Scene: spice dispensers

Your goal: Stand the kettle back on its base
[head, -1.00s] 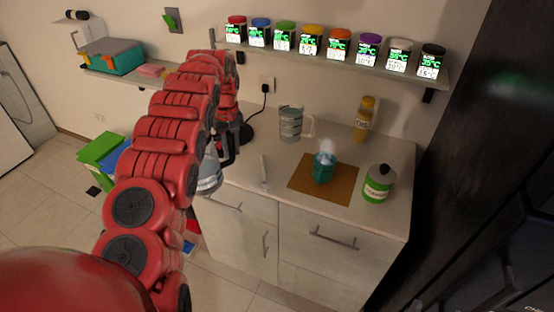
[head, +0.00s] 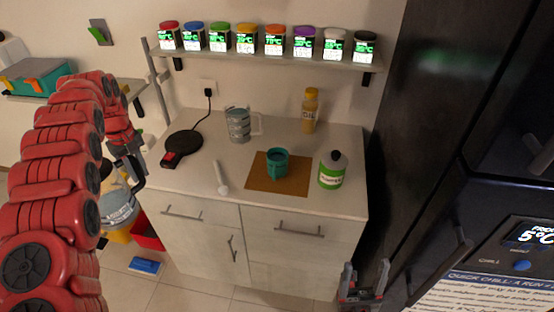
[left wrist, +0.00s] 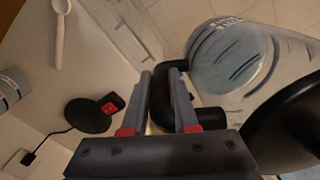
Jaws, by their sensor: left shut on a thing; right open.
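The kettle (head: 119,208) has a clear grey body and a black handle. It hangs off the counter's left front corner, above the floor. My left gripper (head: 131,160) is shut on its handle; my red arm hides part of the kettle. In the left wrist view the fingers (left wrist: 160,82) clasp the black handle, with the kettle body (left wrist: 232,55) to the right. The kettle base (head: 187,143) is a black disc with a red switch, empty on the counter's left part, and also shows in the left wrist view (left wrist: 86,115). My right gripper (head: 362,284) is open and empty, low at right.
The counter holds a white spoon (head: 220,178), a measuring jug (head: 238,126), a teal cup (head: 276,163) on a brown mat (head: 297,182), a green bottle (head: 331,173) and an oil bottle (head: 310,112). A spice shelf (head: 270,57) hangs above. A dark fridge (head: 430,110) stands right.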

